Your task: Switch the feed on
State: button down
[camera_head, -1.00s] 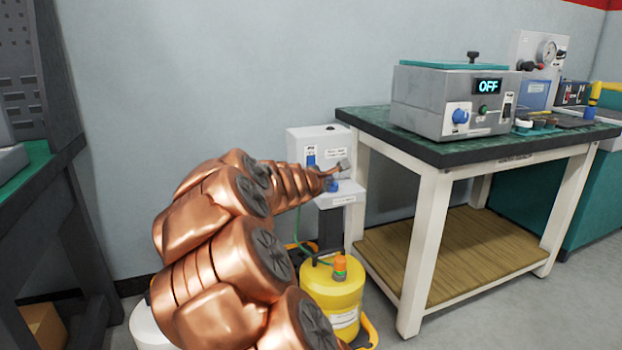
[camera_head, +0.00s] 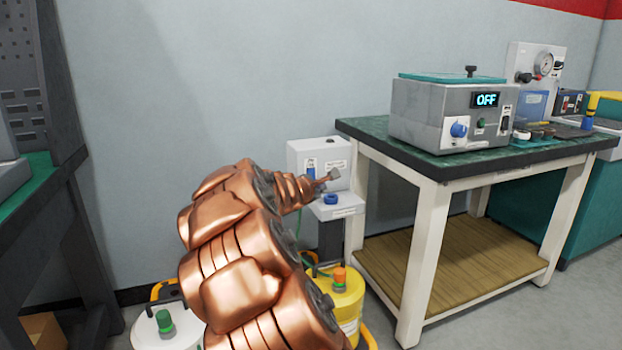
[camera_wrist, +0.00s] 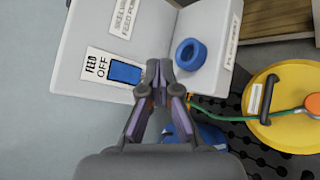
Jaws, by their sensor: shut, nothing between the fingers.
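The white feed box (camera_head: 318,160) stands on a dark post left of the bench. On its face is a blue rocker switch (camera_wrist: 125,72) beside a label reading FEED and OFF (camera_wrist: 98,66). My gripper (camera_wrist: 159,66) is shut and empty, its tips just right of the blue switch in the wrist view; I cannot tell whether they touch the box. In the head view my gripper (camera_head: 334,175) is in front of the box's face. A blue ring (camera_wrist: 190,54) sits on the box's ledge, right of my fingertips.
A yellow canister (camera_head: 338,300) with an orange cap and a white canister (camera_head: 165,328) with a green cap stand below. The bench (camera_head: 432,185) to the right bears a grey machine (camera_head: 420,118) whose display reads OFF.

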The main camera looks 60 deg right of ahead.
jog(key=shift+w+d+f+p, duration=0.15)
jog(key=shift+w+d+p, duration=0.35)
jog(key=shift+w, duration=0.35)
jog(key=shift+w+d+f+p, duration=0.15)
jog(key=shift+w+d+p, duration=0.15)
jog(key=shift+w+d, duration=0.4)
jog(key=shift+w, duration=0.15)
jog(key=shift+w+d, duration=0.1)
jog(key=shift+w, duration=0.15)
dwell(0.3)
jog(key=shift+w+d+p, duration=0.2)
jog(key=shift+w+p, duration=0.05)
jog(key=shift+p, duration=0.05)
dwell(0.6)
dwell(0.4)
jog(key=shift+s+a+b, duration=0.4)
jog(key=shift+s+b, duration=0.1)
jog(key=shift+s, duration=0.15)
jog(key=shift+a, duration=0.1)
